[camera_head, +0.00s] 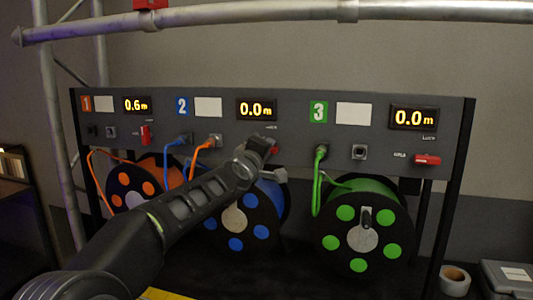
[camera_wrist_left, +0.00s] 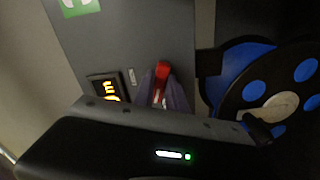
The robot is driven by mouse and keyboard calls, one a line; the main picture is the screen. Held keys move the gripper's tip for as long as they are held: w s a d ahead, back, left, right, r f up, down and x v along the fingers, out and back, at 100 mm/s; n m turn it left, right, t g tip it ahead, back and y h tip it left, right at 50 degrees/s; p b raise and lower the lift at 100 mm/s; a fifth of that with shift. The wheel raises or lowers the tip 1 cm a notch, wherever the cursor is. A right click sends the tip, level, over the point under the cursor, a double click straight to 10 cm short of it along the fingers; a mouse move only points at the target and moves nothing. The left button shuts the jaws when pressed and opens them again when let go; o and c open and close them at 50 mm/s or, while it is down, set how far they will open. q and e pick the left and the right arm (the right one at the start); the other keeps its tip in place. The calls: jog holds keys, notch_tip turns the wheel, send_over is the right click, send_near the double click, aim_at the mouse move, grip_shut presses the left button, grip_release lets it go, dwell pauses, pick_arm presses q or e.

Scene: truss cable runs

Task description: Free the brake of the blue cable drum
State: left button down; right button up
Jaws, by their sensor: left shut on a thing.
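The blue cable drum (camera_head: 268,200) hangs below panel section 2, partly hidden by my left arm; it also shows in the left wrist view (camera_wrist_left: 241,62). My left gripper (camera_head: 268,147) is at the panel, above the drum. Its fingers are shut on the red brake lever (camera_wrist_left: 162,69) of the blue section, whose red end stands out between the fingertips in the wrist view. The display (camera_head: 257,109) above reads 0.0 m. My right gripper is not in view.
An orange drum (camera_head: 125,187) with an upright red lever (camera_head: 146,135) is left; a green drum (camera_head: 345,213) with a sideways red lever (camera_head: 428,159) is right. Blue and orange plugs (camera_head: 215,141) sit left of my gripper. A metal truss tube (camera_head: 250,17) crosses above.

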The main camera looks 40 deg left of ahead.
pick_arm(q)
jog(key=n, duration=0.4)
jog(key=shift+b, duration=0.35)
jog(key=c, duration=1.4)
grip_release()
jog(key=shift+o, duration=0.2)
jog(key=shift+s, duration=0.15)
jog(key=v, duration=0.7)
jog(key=shift+s+d, duration=0.15)
jog(key=shift+s, duration=0.15)
